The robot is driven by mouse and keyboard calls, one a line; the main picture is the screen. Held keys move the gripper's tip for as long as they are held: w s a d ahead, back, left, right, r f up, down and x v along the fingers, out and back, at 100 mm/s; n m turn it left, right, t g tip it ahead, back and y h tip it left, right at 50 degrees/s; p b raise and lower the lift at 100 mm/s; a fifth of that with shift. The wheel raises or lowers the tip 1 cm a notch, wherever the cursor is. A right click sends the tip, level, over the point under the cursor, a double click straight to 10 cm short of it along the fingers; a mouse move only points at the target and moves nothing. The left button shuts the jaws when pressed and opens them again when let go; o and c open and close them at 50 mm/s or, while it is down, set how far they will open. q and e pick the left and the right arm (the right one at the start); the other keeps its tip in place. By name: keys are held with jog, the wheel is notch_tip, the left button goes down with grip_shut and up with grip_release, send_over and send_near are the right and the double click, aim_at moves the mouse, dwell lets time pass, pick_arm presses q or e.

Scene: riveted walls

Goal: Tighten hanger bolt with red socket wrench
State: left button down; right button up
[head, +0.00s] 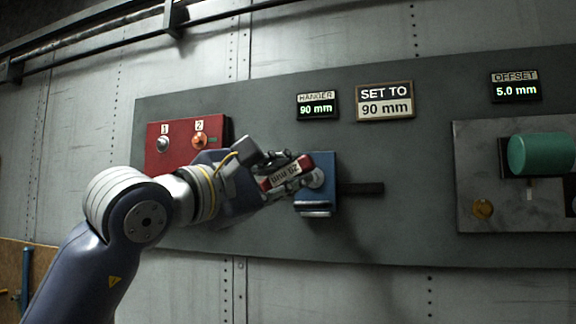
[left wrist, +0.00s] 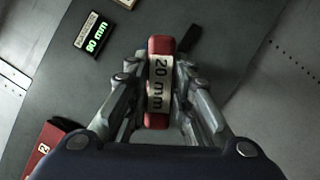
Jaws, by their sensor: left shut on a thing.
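My left gripper (head: 285,178) is shut on the red socket wrench (head: 301,164), which has a white "20 mm" label. In the left wrist view the red wrench (left wrist: 160,46) stands between the two fingers of my left gripper (left wrist: 160,90). In the head view the wrench's right end is at the blue hanger block (head: 326,163) on the wall panel. A grey round part (head: 316,179) shows there; I cannot tell whether it is the bolt or the socket. The bolt's contact is hidden. My right gripper is not in view.
The hanger display (head: 317,111) reads 90 mm, beside a "SET TO 90 mm" sign (head: 385,101). A red rack (head: 178,130) with positions 1 and 2 is at left. A dark bar (head: 362,189) juts right of the block. A green cylinder (head: 540,154) is at far right.

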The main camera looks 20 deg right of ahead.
pick_arm(q)
jog(key=shift+s+r, duration=0.15)
jog(key=shift+r, duration=0.2)
jog(key=shift+f, duration=0.1)
jog(key=shift+w+d+r, duration=0.2)
jog(key=shift+w, duration=0.05)
jog(key=shift+w+d+f+p, duration=0.1)
jog(key=shift+w+d+p, duration=0.4)
jog(key=shift+w, duration=0.2)
jog(key=shift+w+d+r+p, duration=0.1)
jog(key=shift+w+d+p, duration=0.4)
jog(key=shift+w, duration=0.25)
jog(key=shift+w+d+f+p, duration=0.1)
jog(key=shift+w+d+p, duration=0.4)
jog(key=shift+w, duration=0.2)
jog(key=shift+a+b, duration=0.1)
jog(key=shift+b, duration=0.25)
jog(key=shift+w, duration=0.1)
